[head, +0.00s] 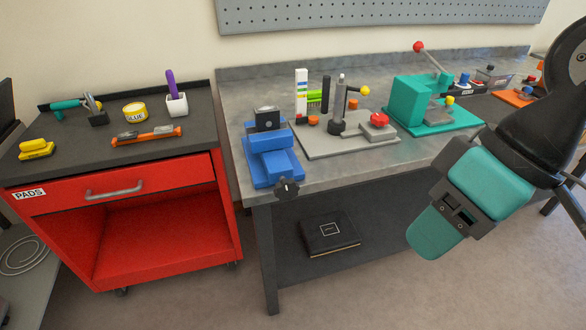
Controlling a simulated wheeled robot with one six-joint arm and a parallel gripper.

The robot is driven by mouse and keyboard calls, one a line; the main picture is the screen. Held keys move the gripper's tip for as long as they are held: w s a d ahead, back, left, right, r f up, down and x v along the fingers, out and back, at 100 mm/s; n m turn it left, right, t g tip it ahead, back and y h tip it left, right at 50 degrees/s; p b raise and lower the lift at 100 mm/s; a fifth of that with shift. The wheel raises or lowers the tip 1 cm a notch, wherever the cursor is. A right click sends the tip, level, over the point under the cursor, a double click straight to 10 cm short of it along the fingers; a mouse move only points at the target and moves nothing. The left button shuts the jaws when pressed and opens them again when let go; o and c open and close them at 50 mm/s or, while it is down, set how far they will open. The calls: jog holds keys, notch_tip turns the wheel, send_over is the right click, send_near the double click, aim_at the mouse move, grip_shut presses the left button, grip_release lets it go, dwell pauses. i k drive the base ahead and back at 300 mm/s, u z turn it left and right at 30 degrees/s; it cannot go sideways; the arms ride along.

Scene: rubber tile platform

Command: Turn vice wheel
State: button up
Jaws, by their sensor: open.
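The blue vice (270,155) stands at the left front corner of the grey workbench, with a dark block at its top. Its black wheel (287,189) sticks out at the front, just past the bench edge. My gripper (432,232) hangs at the right of the view, in front of the bench and well right of the wheel. It touches nothing that I can see. Its fingers overlap from this angle, so the gap between them is hidden.
A red cart (150,215) with tools on top stands left of the bench. A grey base plate (350,143) with a post and red knob, and a teal press (420,100), stand right of the vice. A black box (330,232) lies on the lower shelf. The floor in front is clear.

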aim_at(286, 189)
jog(key=z, duration=1.35)
jog(key=k, duration=1.15)
jog(key=u, duration=1.35)
jog(key=i, duration=0.5)
